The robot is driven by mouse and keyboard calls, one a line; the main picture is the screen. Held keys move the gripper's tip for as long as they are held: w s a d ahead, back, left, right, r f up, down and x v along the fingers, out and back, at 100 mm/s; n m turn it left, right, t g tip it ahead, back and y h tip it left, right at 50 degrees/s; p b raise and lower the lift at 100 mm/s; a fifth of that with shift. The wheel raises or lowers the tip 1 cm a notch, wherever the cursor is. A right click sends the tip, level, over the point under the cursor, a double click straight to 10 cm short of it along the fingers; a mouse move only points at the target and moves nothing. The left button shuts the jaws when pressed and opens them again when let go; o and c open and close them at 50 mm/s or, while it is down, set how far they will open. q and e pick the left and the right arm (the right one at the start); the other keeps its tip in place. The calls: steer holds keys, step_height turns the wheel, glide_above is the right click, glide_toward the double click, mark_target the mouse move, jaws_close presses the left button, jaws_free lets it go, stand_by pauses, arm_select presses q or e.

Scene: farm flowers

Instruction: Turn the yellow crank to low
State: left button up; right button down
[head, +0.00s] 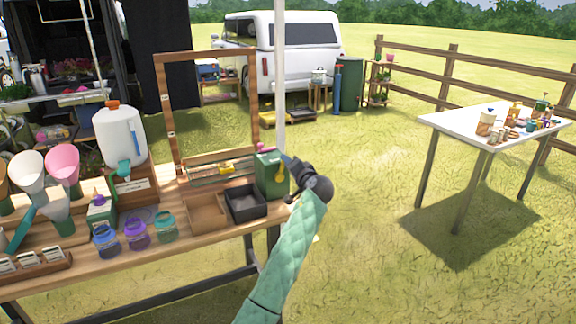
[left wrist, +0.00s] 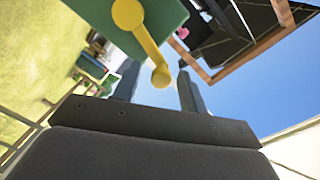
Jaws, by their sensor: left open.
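The yellow crank (head: 281,174) is on the side of a green box (head: 268,180) at the right end of the wooden bench. In the left wrist view the crank (left wrist: 145,42) runs from a round hub on the green box (left wrist: 175,18) to a knob at its outer end. My left gripper (head: 289,163) is beside the box and crank. In the left wrist view it (left wrist: 160,85) is open, and the knob appears in the gap between its fingers. Contact cannot be told. No low marking is readable. My right gripper is not in view.
A black tray (head: 246,202) and a wooden frame (head: 163,120) stand left of the box. Jars (head: 136,236), funnels and a white water container (head: 121,140) fill the bench further left. Open grass (head: 370,210) lies to the right, before a white table (head: 470,122).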

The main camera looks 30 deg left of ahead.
arm_select(q)
steer(key=b+v, duration=0.1)
steer(key=v, duration=0.5)
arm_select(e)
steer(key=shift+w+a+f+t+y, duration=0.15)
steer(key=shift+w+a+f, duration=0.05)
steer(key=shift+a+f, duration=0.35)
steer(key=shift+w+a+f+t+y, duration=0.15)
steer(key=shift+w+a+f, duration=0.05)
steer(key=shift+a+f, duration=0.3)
arm_select(q)
steer(key=shift+s, duration=0.15)
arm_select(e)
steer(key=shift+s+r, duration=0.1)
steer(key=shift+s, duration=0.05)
